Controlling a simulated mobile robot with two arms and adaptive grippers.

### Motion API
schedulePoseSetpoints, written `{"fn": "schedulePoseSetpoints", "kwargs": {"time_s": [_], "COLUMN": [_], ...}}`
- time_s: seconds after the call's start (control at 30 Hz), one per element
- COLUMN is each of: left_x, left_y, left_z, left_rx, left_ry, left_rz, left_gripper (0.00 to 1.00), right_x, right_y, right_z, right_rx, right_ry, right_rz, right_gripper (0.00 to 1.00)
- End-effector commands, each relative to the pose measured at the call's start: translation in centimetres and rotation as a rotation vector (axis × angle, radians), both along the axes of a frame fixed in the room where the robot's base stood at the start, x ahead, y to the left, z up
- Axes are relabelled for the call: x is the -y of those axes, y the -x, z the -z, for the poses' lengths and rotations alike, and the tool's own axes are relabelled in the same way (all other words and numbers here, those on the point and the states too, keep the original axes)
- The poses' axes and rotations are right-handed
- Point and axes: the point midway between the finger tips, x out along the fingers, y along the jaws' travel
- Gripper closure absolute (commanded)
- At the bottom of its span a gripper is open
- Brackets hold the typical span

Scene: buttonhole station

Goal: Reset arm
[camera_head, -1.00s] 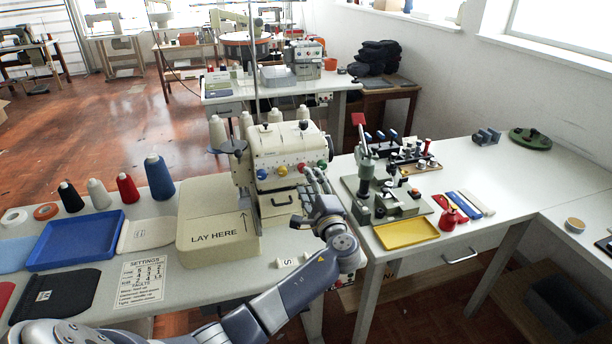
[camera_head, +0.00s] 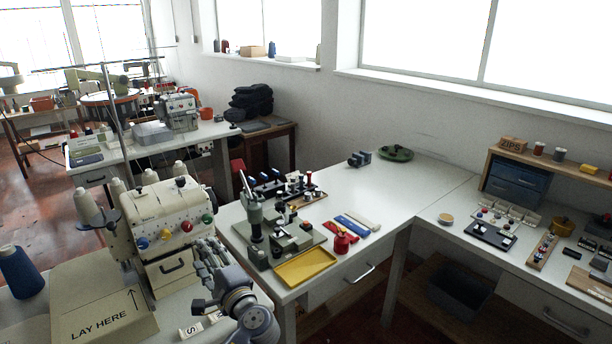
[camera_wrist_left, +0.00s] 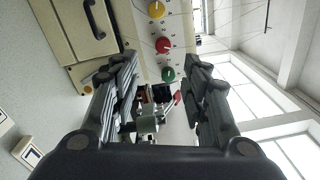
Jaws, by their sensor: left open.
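My left gripper (camera_head: 214,262) is in front of the cream buttonhole machine (camera_head: 160,215), close to its lower right side. In the left wrist view its two fingers stand apart with nothing held between them. The machine's yellow, red and green knobs (camera_wrist_left: 163,45) show beyond the fingers there, and its drawer handle (camera_wrist_left: 94,18) is at the upper left. The cream block marked LAY HERE (camera_head: 100,310) lies to the left of the gripper. Small white tiles (camera_head: 192,330) lie just below the gripper, one marked S. My right gripper is in neither view.
A green press (camera_head: 262,225) and a yellow tray (camera_head: 305,267) stand on the white table to the right. The table's far right part (camera_head: 420,180) is mostly clear. A blue thread cone (camera_head: 20,272) stands at left.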

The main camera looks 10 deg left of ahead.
Motion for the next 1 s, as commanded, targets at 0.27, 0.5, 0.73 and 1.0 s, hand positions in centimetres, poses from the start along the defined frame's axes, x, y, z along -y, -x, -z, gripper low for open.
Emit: {"fn": "schedulePoseSetpoints", "kwargs": {"time_s": [0.27, 0.5, 0.73, 1.0], "left_x": [1.1, 5.6, 9.5, 12.8], "left_y": [8.0, 20.2, 27.7, 33.9], "left_z": [10.2, 18.3, 19.7, 18.9], "left_rx": [-0.063, -0.145, -0.204, -0.261], "left_ry": [0.464, 1.038, 1.350, 1.579], "left_rz": [-0.029, -0.150, -0.253, -0.347], "left_gripper": [0.58, 0.58, 0.58, 0.58], "right_x": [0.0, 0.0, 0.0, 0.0], "right_y": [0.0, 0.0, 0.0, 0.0], "right_z": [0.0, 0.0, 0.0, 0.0], "right_rx": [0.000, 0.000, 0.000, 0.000], "right_ry": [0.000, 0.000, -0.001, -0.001], "right_rz": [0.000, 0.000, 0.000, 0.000], "right_gripper": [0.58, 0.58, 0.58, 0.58]}}
